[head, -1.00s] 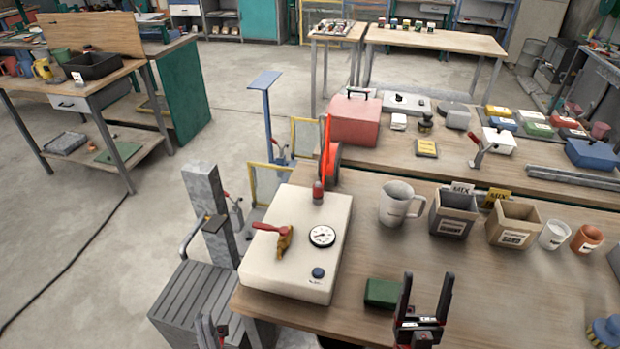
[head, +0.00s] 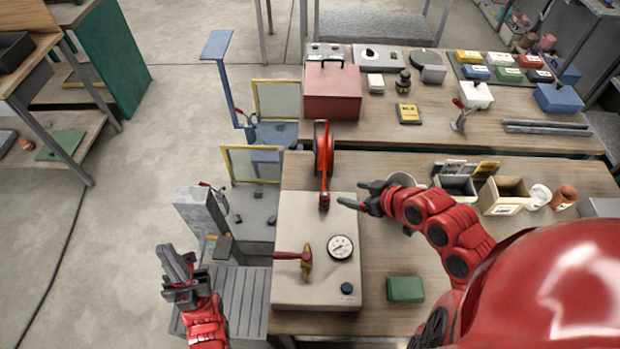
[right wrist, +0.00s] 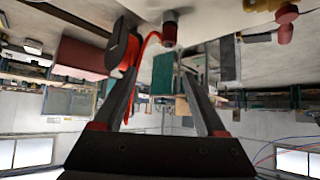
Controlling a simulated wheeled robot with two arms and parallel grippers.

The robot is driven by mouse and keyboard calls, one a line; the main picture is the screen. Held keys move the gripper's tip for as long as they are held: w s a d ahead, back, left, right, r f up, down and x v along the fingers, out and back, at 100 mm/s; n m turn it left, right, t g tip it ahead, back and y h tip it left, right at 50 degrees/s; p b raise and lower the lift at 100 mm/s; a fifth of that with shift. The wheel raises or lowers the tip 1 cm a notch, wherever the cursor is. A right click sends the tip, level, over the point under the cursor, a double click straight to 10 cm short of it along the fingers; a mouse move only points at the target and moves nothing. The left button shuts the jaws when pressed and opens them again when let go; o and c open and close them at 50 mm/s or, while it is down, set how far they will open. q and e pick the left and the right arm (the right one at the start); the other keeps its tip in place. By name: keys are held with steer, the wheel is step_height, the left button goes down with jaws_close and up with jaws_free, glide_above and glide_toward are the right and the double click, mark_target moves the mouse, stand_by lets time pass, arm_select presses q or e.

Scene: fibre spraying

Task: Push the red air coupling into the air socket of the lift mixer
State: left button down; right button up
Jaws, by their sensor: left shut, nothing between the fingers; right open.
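The red air coupling (head: 324,201) stands at the back edge of a pale box (head: 300,225) with a gauge, at the end of a red hose from a red reel (head: 322,150). In the right wrist view the coupling (right wrist: 169,30) shows beyond the open fingers, apart from them. My right gripper (head: 351,193) is open and empty, just right of the coupling, fingers pointing left. My left gripper (head: 178,272) is shut and empty at the lower left, beside a grey grated platform (head: 240,300). I cannot tell which machine is the lift mixer, and no air socket can be made out.
The pale box carries a red-handled valve (head: 305,260) and a gauge (head: 340,247). A green block (head: 405,289) lies to its right. A mug (head: 403,180) is partly behind my right arm, with open bins (head: 503,195) further right. A grey column (head: 200,212) stands left of the box.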

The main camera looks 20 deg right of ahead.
mark_target(327, 197)
steer(key=shift+g, duration=0.4)
steer(key=b+x, duration=0.2)
steer(key=b, duration=0.1)
steer(key=s+b+x, duration=0.1)
steer(key=b+x, duration=0.2)
steer(key=b, duration=0.1)
steer(key=f+b+x, duration=0.1)
steer(key=b+x, duration=0.1)
steer(key=b, duration=0.2)
steer(key=shift+a+f, duration=0.2)
steer(key=shift+a, duration=0.15)
steer(key=p+x, duration=0.1)
steer(key=x, duration=0.2)
steer(key=shift+w+a+r, duration=0.1)
steer(key=shift+w, duration=0.1)
steer(key=shift+w+a+f+p, duration=0.15)
steer(key=shift+w+f+p, duration=0.1)
steer(key=shift+f+p, duration=0.1)
steer(key=shift+w+a+f+p, duration=0.3)
steer(key=shift+f+p, duration=0.1)
steer(key=shift+p, duration=0.1)
steer(key=p+x, duration=0.1)
steer(key=x, duration=0.2)
steer(key=shift+f+p, duration=0.1)
steer(key=shift+p, duration=0.25)
steer(key=shift+w+f, duration=0.35)
steer(key=shift+f, duration=0.1)
jaws_close()
